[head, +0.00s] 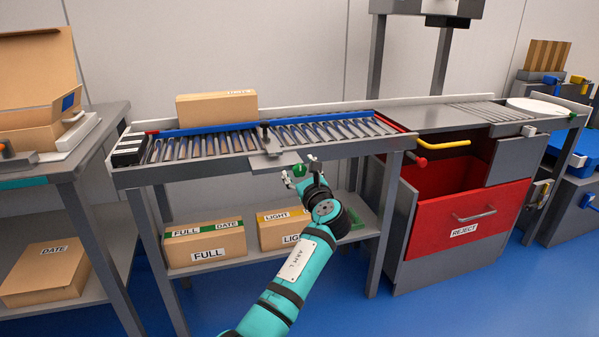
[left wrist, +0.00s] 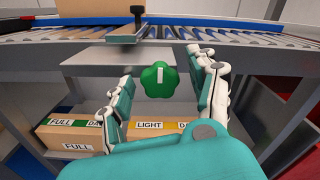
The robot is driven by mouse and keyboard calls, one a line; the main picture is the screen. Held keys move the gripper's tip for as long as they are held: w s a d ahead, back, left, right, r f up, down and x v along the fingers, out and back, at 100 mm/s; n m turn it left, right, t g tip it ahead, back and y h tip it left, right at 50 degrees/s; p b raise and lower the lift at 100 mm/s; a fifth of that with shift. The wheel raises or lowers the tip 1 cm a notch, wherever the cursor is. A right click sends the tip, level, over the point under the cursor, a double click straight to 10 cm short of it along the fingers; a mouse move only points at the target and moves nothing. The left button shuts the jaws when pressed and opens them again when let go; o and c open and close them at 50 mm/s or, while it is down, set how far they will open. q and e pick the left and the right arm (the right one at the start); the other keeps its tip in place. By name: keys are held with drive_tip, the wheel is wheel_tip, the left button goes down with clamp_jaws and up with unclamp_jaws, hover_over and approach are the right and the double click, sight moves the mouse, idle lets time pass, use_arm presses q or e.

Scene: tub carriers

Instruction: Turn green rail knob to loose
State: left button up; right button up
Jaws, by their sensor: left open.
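The green rail knob (left wrist: 159,80) is a lobed knob with a white line on its face, hanging under a small grey plate at the front of the roller conveyor. In the left wrist view the white line stands upright. In the head view the knob (head: 299,170) shows just beyond my gripper. My left gripper (head: 300,177) is open, its fingers to either side of the knob in the wrist view (left wrist: 162,92). I see gaps between the fingers and the knob; whether the tips reach its depth is unclear. My right gripper is not in view.
A carton (head: 216,108) stands on the roller conveyor (head: 200,145). Labelled FULL (head: 205,243) and LIGHT (head: 283,229) boxes sit on the shelf below. A red REJECT drawer (head: 465,220) is to the right. An open carton (head: 38,85) stands on the left table.

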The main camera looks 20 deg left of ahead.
use_arm(q)
drive_tip(key=c, duration=1.2)
